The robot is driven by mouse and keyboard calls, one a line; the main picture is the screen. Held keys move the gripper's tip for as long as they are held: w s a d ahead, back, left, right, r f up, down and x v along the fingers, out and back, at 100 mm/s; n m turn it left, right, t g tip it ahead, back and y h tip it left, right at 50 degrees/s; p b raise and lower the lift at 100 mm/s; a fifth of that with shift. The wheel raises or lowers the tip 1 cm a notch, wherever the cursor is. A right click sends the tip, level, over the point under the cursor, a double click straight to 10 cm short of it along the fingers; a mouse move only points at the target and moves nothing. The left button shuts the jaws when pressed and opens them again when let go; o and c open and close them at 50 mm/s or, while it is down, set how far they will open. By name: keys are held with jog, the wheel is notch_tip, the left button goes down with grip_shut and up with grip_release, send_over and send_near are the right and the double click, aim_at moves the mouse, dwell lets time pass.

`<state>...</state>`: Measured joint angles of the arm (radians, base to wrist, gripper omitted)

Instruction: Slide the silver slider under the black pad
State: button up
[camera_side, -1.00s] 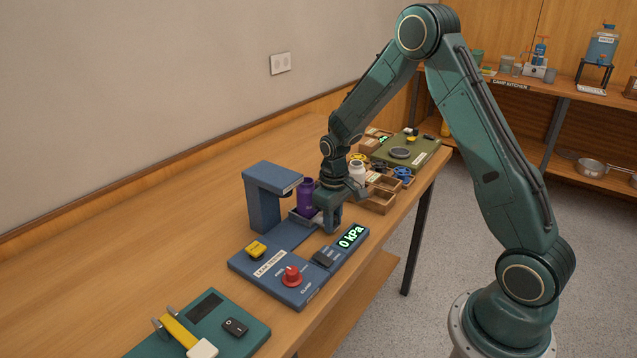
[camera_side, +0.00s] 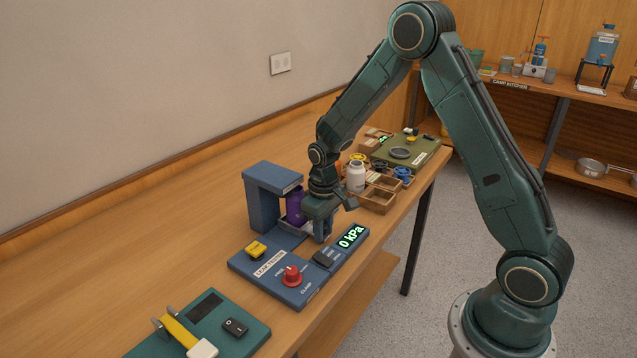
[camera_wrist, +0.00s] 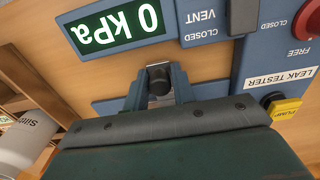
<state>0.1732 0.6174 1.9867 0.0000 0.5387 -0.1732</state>
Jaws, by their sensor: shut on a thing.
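The silver slider (camera_side: 289,228) carries a purple bottle (camera_side: 295,208) on the blue leak tester (camera_side: 262,225). The bottle stands upright at the open front of the tester's arch, partly beneath its overhang. I cannot make out the black pad under the overhang. My gripper (camera_side: 321,234) is low at the slider's right end. In the wrist view my gripper (camera_wrist: 158,75) is shut on a dark knob (camera_wrist: 160,84), with a strip of silver slider beside it. My gripper and arm hide part of the slider and bottle.
The tester's panel holds a yellow button (camera_side: 256,249), a red knob (camera_side: 291,275), a dark switch (camera_side: 323,258) and a 0 kPa display (camera_side: 350,237). A white bottle (camera_side: 355,177) and wooden trays (camera_side: 378,200) stand behind my gripper. A teal device (camera_side: 238,305) sits in front.

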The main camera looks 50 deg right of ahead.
aim_at(313, 250)
jog(key=shift+w+a+r, duration=0.1)
jog(key=shift+a, duration=2)
jog(key=o, duration=0.8)
jog(key=shift+c, duration=0.2)
notch_tip(313, 250, up, 7)
dwell(0.3)
